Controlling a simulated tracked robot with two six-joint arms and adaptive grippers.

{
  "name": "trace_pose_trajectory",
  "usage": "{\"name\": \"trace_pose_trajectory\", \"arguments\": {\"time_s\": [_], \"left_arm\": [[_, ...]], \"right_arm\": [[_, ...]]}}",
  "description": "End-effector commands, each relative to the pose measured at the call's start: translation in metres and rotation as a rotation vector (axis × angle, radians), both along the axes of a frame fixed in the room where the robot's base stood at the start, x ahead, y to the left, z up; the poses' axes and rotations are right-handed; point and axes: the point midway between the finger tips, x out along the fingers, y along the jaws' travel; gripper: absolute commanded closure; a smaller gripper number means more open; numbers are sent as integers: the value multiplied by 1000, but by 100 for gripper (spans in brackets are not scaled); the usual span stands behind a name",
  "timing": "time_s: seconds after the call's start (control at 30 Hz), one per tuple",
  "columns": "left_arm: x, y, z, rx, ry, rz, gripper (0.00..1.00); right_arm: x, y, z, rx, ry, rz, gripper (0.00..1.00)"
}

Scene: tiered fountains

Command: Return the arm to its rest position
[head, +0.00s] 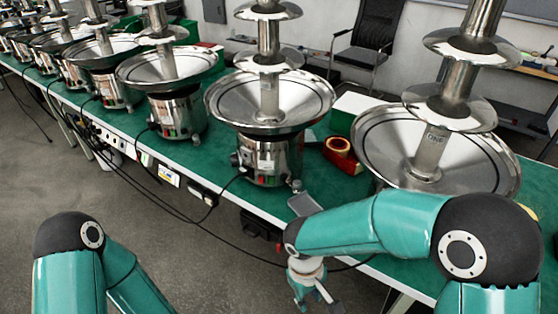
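My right arm, teal with dark joints, reaches in from the lower right and bends down in front of the table edge. My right gripper (322,297) hangs at the bottom of the head view, below the table edge and over the floor. It is small and partly cut off by the frame, so I cannot tell whether its fingers are open or shut. I see nothing clearly held in it. My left arm shows only as a teal elbow at the lower left. Its gripper is out of view.
A long green table (225,172) runs diagonally, bearing a row of steel tiered fountains. The nearest fountains are at the centre (269,158) and right (370,150). A red box (342,156) lies between them. Cables and power strips hang along the edge. Grey floor (180,265) is open at the front.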

Motion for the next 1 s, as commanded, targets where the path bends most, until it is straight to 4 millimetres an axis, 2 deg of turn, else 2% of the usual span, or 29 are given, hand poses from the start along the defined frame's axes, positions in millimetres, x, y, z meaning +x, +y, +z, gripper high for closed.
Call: {"name": "trace_pose_trajectory", "arguments": {"time_s": [0.07, 0.27, 0.37, 0.53, 0.67, 0.8, 0.9, 1.0], "left_arm": [[0, 0, 0, 0, 0, 0, 65], [0, 0, 0, 0, -1, 0, 65], [1, 0, 0, 0, -1, 0, 65], [0, 0, 0, 0, 0, 0, 65], [0, 0, 0, 0, 0, 0, 65], [0, 0, 0, 0, 0, 0, 65], [0, 0, 0, 0, 0, 0, 65], [0, 0, 0, 0, 0, 0, 65]], "right_arm": [[0, -1, -1, 0, 1, -2, 69], [-6, -38, -27, -15, 79, -96, 69], [-19, -54, -43, -24, 138, -140, 69], [-56, -75, -77, 9, 259, -253, 69], [-96, -76, -111, 103, 348, -383, 69], [-132, -64, -142, 241, 377, -559, 69], [-146, -53, -157, 327, 333, -685, 69], [-144, -47, -166, 376, 235, -758, 69]]}}
